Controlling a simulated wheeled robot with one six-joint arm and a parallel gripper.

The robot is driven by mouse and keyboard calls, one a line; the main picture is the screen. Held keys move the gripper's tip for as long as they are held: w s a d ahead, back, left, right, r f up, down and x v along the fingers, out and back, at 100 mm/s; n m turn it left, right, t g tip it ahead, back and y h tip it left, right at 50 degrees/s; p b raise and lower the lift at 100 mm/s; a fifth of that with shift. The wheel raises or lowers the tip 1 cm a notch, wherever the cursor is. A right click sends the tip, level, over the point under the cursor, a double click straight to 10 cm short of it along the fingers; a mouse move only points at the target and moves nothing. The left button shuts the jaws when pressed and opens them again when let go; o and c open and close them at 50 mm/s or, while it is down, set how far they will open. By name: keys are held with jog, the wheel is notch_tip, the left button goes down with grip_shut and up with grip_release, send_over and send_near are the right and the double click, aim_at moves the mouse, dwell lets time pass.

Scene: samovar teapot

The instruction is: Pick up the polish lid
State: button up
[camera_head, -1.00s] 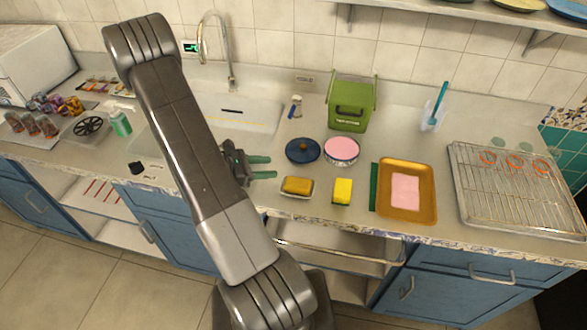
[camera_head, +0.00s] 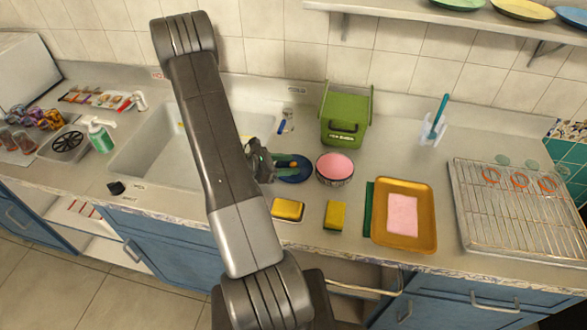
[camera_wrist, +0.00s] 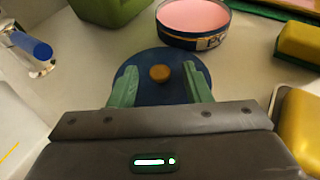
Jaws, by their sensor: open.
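The polish lid (camera_head: 295,176) is a dark blue disc lying on the counter. In the wrist view the lid (camera_wrist: 160,55) shows an orange-brown knob (camera_wrist: 160,74) at its middle. My gripper (camera_head: 290,163) is open over the lid. In the wrist view its green fingers (camera_wrist: 160,88) stand on the left and right sides of the knob, apart from it, with nothing held. The lower part of the lid is hidden by my gripper. The open polish tin (camera_head: 335,170), with pink contents, stands just right of the lid.
A green bin (camera_head: 345,115) stands behind the tin. A sponge in a dish (camera_head: 288,210) and a yellow sponge (camera_head: 335,214) lie in front. An orange tray (camera_head: 404,242) is to the right, and the sink (camera_head: 150,150) is to the left.

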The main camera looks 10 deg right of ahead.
grip_shut()
